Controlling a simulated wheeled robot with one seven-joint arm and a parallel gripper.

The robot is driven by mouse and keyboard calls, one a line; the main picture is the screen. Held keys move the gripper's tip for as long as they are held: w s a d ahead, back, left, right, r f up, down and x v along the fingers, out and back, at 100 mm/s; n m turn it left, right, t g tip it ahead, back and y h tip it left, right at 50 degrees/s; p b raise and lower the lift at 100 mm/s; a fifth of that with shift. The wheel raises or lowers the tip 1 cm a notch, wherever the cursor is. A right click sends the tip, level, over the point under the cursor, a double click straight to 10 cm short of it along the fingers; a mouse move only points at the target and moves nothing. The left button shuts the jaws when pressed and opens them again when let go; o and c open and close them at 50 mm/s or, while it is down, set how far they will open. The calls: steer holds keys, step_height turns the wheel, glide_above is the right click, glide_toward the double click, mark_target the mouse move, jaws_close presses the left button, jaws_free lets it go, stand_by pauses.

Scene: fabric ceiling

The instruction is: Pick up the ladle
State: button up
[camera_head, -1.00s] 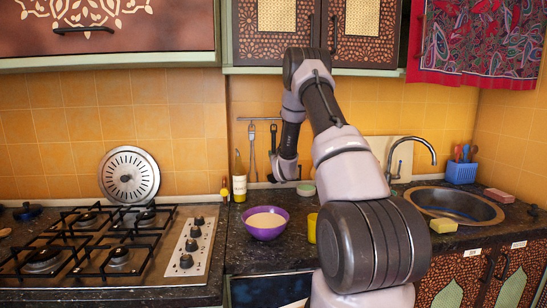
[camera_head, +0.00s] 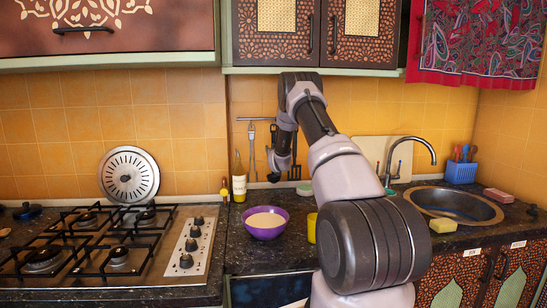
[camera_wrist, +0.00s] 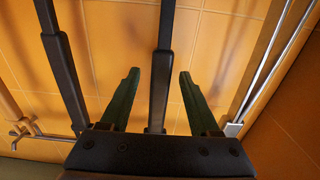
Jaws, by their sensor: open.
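No ladle bowl can be made out in either view. Utensils hang from a wall rail (camera_head: 256,119); a grey one (camera_head: 253,150) is left of my arm and a dark one (camera_head: 294,158) right of it. In the wrist view my gripper (camera_wrist: 158,72) is open, its two green fingers on either side of a dark utensil handle (camera_wrist: 164,55). The handle shows a gap to each finger. Its lower end is hidden behind the gripper body, so I cannot tell whether it is the ladle. My gripper is mostly hidden in the head view.
A second dark handle (camera_wrist: 60,60) is left of the fingers; a metal handle (camera_wrist: 268,65) is to the right. The tiled wall is close behind. Below stand a purple bowl (camera_head: 265,232), a bottle (camera_head: 239,185) and a yellow cup (camera_head: 312,228). Cabinets (camera_head: 318,35) overhang.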

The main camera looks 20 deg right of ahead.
steer(key=shift+c, duration=0.3)
jaws_close()
